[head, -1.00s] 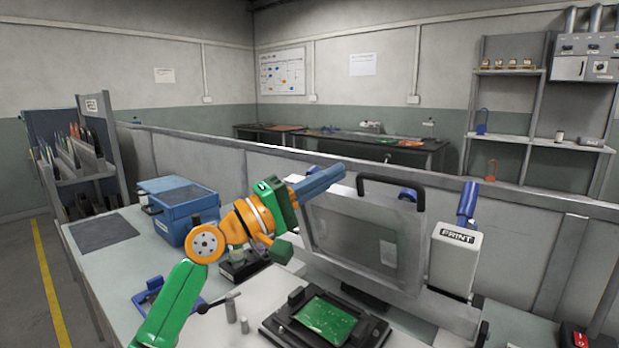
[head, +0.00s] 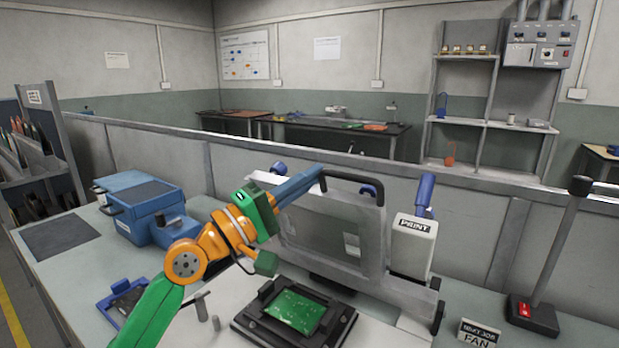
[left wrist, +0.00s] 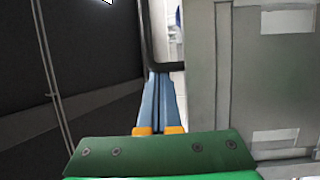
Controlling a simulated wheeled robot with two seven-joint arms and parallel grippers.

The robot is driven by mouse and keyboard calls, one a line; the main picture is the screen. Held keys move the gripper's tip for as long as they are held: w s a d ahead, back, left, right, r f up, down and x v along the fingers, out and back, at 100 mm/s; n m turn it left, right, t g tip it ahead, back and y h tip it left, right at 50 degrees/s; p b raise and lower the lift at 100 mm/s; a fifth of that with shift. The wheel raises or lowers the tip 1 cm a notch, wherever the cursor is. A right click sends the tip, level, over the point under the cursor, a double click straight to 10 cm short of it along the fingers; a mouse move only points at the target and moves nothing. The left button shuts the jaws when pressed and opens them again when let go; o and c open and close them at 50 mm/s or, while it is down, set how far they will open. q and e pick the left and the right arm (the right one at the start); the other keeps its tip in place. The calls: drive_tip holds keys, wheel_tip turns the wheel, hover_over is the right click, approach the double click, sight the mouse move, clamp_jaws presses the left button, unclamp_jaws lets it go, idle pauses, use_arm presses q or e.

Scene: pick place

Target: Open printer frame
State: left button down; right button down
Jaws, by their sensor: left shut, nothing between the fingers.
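The printer frame (head: 310,230) is a grey framed screen standing raised and steeply tilted over the printer bed. Its black handle (head: 365,180) is at the top edge. A green circuit board (head: 294,311) lies on the black fixture (head: 338,327) in front of it. My left gripper (head: 318,172) has its blue fingers shut, with nothing between them, at the left end of the handle. Whether it touches the handle is unclear. In the left wrist view the shut fingers (left wrist: 162,80) point beside the frame panel (left wrist: 225,90). My right gripper is not in view.
A white PRINT unit (head: 410,250) stands right of the frame. A blue box (head: 140,212) is at the left of the bench. A lever on a black base (head: 533,318) and a FAN sign (head: 478,336) are at the right. A low partition runs behind.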

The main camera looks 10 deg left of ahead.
use_arm(q)
drive_tip(key=s+b, duration=0.1)
drive_tip(key=s+a+f+h+b, duration=0.1)
drive_tip(key=s+m+t+b, duration=0.1)
drive_tip(key=b, duration=0.1)
drive_tip(key=shift+s+a+f, duration=0.1)
drive_tip(key=shift+a+f, duration=0.15)
drive_tip(key=shift+f, duration=0.15)
